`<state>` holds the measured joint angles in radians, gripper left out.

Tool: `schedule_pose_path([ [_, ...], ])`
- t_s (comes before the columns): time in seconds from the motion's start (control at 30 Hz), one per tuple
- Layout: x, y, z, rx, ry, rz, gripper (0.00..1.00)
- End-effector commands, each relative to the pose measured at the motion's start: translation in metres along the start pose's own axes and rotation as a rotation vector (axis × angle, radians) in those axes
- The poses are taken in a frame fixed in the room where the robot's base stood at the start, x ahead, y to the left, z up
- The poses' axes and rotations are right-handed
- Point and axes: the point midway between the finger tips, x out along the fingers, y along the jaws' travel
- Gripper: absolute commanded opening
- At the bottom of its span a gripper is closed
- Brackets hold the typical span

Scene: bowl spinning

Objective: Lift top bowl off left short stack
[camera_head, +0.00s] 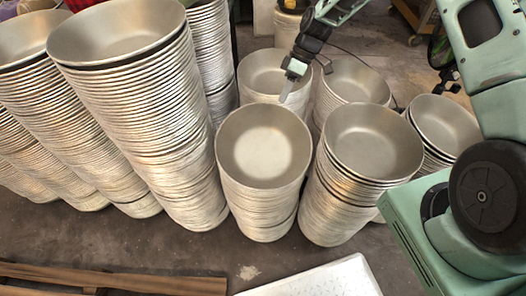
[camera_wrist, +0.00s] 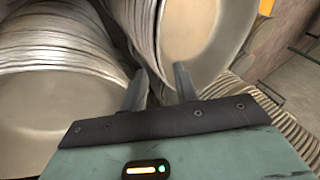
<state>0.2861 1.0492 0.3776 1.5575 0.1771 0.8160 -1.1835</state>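Several short stacks of nested silver metal bowls stand in the middle of the head view. The front left short stack has a top bowl (camera_head: 264,150) that is upright, round and empty. My gripper (camera_head: 287,94) is above and behind that bowl's far rim, near the front of the back left stack (camera_head: 262,72). In the wrist view my gripper (camera_wrist: 160,84) has its two fingers apart with nothing held between them. One bowl (camera_wrist: 203,35) fills the upper right there and another (camera_wrist: 55,110) the left. I cannot tell whether a finger touches a rim.
Tall leaning bowl stacks (camera_head: 135,100) crowd the left. Another short stack (camera_head: 372,145) stands close to the right, with more behind it. A white panel (camera_head: 320,280) and wooden planks (camera_head: 120,280) lie in front. Bare floor (camera_head: 130,240) shows between.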

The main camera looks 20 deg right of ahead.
Motion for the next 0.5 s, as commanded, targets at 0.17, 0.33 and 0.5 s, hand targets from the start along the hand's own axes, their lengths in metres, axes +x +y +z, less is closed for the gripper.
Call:
schedule_pose_path([
  [0.17,0.03,-0.001,0.0,-0.001,-0.002,-0.001,0.3],
  [0.33,0.04,0.0,0.0,-0.001,-0.001,0.001,0.3],
  [0.5,0.052,-0.002,-0.002,-0.001,-0.002,-0.001,0.3],
])
